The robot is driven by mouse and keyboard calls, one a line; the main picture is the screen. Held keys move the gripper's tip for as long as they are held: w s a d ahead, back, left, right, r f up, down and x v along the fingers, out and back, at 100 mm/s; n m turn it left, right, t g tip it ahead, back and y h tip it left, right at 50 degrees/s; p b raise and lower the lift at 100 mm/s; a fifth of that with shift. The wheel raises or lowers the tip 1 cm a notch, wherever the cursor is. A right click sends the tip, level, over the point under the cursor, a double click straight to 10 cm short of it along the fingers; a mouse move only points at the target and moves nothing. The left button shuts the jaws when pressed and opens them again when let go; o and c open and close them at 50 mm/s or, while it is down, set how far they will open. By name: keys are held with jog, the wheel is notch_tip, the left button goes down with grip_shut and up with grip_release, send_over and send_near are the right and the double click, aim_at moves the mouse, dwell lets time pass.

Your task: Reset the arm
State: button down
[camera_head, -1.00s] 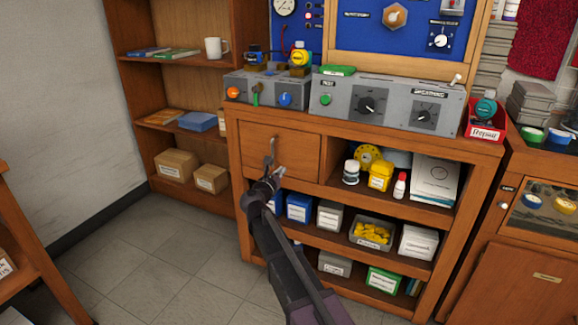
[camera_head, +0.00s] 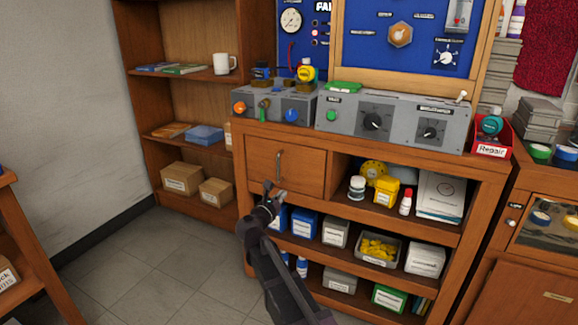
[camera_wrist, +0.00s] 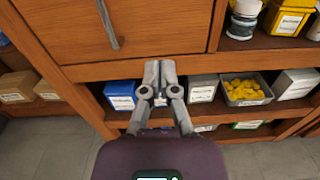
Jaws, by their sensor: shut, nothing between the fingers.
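My gripper (camera_head: 274,190) is in front of the wooden bench, just below its drawer (camera_head: 285,163). In the wrist view my gripper (camera_wrist: 159,70) has its two fingers together, with nothing held. The drawer looks closed, and its upright metal handle (camera_head: 279,165) stands above and apart from my fingertips. The handle also shows in the wrist view (camera_wrist: 107,24), up and to the left of the fingers.
Below the drawer, open shelves hold a blue box (camera_head: 304,222), a grey box (camera_head: 336,232) and a tray of yellow parts (camera_head: 378,249). Grey control boxes (camera_head: 392,120) stand on the bench top. Open floor (camera_head: 165,262) lies to the left.

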jog(key=s+d+f+m+g+p, duration=0.1)
jog(key=s+d+f+m+g, duration=0.45)
jog(key=d+m, duration=0.4)
jog(key=s+d+f+m+g, duration=0.55)
jog(key=d+m, duration=0.25)
jog(key=d, duration=0.3)
jog(key=s+d+f+m+g+y+p, duration=0.1)
jog(key=s+f+m+g+y, duration=0.25)
jog(key=s+m, duration=0.4)
jog(key=s+d+f+m+g+y, duration=0.2)
jog(key=s+m+y, duration=0.3)
jog(key=s, duration=0.4)
notch_tip(320, 180, up, 38)
jog(key=h+p, duration=0.1)
jog(key=p, duration=3.7)
jog(key=shift+w+a+r+m, duration=0.2)
jog(key=shift+w+m, duration=0.1)
jog(key=shift+m, duration=0.1)
